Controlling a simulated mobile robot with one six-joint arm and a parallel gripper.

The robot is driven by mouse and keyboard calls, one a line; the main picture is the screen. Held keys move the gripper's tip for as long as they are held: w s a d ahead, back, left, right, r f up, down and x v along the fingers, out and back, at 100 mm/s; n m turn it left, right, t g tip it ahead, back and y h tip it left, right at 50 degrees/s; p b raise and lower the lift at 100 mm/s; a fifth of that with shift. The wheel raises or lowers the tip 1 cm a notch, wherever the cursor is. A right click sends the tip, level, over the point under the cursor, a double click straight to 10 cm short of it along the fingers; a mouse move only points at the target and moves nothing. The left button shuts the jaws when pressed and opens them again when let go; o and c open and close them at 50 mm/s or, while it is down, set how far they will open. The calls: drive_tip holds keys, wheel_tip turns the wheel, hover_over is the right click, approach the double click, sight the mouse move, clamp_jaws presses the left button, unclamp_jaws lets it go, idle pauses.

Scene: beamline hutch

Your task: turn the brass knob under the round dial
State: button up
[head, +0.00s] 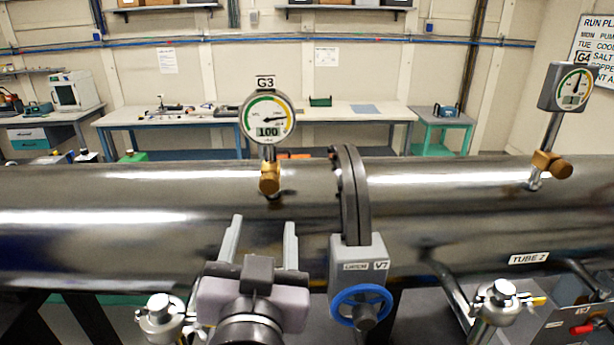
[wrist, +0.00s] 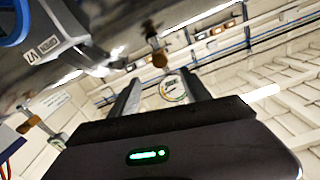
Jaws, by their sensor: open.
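The round dial G3 (head: 268,117) stands on a short stem above the large dark metal tube, with a "100" readout. The brass knob (head: 269,178) sits on the stem just under it, close above the tube's surface. In the wrist view the knob (wrist: 160,59) shows beyond the fingertips and the dial (wrist: 173,88) shows between the fingers. My gripper (head: 262,226) is open and empty, in front of the tube and lower in the picture than the knob. Its two grey fingers also show in the wrist view (wrist: 159,76), apart from the knob.
A boxy gauge G4 (head: 576,87) with another brass knob (head: 552,164) stands at right. A dark flange (head: 352,195) and valve V7 with a blue handwheel (head: 361,306) are close right of my gripper. The tube (head: 120,215) spans the view. Workbenches (head: 200,116) stand behind.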

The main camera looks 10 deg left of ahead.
sight(269, 188)
drive_tip(key=x, duration=1.2)
drive_tip(key=shift+w, duration=0.15)
drive_tip(key=shift+c, duration=0.3)
clamp_jaws()
